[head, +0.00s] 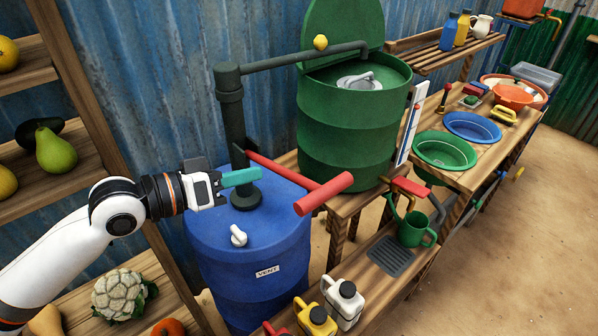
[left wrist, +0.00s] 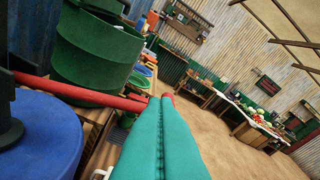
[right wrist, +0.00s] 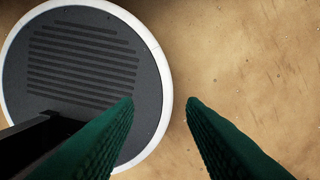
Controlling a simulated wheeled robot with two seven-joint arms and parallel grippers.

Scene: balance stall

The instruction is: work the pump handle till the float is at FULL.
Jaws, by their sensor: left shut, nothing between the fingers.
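The pump's dark green column (head: 232,120) stands on the blue barrel (head: 250,293). Its red pump handle (head: 325,193) slants out to the right and ends in a thick crosswise grip; it also shows in the left wrist view (left wrist: 85,93). My left gripper (head: 260,174) is shut and empty above the barrel, left of the grip. In the left wrist view its teal fingertips overlap the grip; I cannot tell whether they touch. A white gauge board (head: 404,140) with a red mark stands beside the green drum (head: 345,150); its reading is too small to tell. My right gripper (right wrist: 160,102) is open and empty.
A white vent knob (head: 238,237) sits on the barrel lid. A red-handled tap (head: 410,187) is above a green watering can (head: 415,230). Bottles (head: 343,303) stand on the low bench. A produce shelf (head: 75,60) is at left. Sandy floor is clear at right.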

